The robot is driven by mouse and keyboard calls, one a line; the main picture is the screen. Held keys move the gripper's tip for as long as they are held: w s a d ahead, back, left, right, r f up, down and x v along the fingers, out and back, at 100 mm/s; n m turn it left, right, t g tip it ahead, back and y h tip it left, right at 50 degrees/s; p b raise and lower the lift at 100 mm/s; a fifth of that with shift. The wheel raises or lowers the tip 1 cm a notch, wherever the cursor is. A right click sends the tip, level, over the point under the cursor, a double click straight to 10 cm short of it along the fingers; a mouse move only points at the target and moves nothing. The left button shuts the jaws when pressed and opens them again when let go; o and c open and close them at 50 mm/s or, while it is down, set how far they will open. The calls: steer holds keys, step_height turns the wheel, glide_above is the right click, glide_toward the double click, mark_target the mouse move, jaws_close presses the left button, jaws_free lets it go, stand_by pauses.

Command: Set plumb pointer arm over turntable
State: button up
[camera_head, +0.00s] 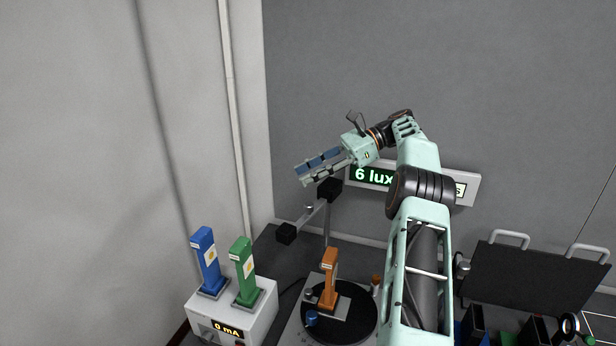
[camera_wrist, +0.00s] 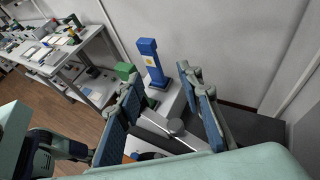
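The turntable (camera_head: 362,329) is a black disc on a light base at the bottom of the head view. An orange upright piece (camera_head: 329,277) stands on it. What looks like the pointer arm (camera_head: 314,214) is a thin grey bar on a post behind the turntable, with a black block (camera_head: 286,234) at its near end and another black block (camera_head: 330,188) at its far end. My gripper (camera_head: 303,174) is above this bar, fingers spread and empty. In the wrist view, a grey bar (camera_wrist: 160,128) shows beyond and between the open fingers (camera_wrist: 160,88). I cannot tell whether anything touches.
A blue post (camera_head: 206,260) and a green post (camera_head: 243,268) stand on a white "0 mA" box (camera_head: 265,311) at left. A lit "6 lux" display (camera_head: 372,175) is on the wall, partly behind my arm. A black panel with handles (camera_head: 535,288) stands at right.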

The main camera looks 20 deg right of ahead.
mark_target(312, 209)
steer(key=shift+w+a+f+n+h, duration=0.15)
steer(key=shift+a+n+h, duration=0.2)
steer(key=shift+n, duration=0.15)
steer(key=c, duration=0.5)
steer(key=n, duration=0.1)
steer(key=a+n+h+b, duration=0.1)
steer(key=a+f+n, duration=0.1)
steer(key=n, duration=0.1)
steer(key=shift+w+a+f+h, duration=0.1)
steer(key=shift+w+a+h, duration=0.05)
steer(key=shift+w+h, duration=0.25)
jaws_close()
step_height(312, 209, down, 10)
steer(key=s+a+n+h+b, duration=0.1)
steer(key=n+h, duration=0.7)
steer(key=n, duration=1.4)
steer(key=shift+s+a+r+t+h+b, duration=0.2)
steer(key=shift+s+t+h+b, duration=0.3)
steer(key=shift+b, duration=0.65)
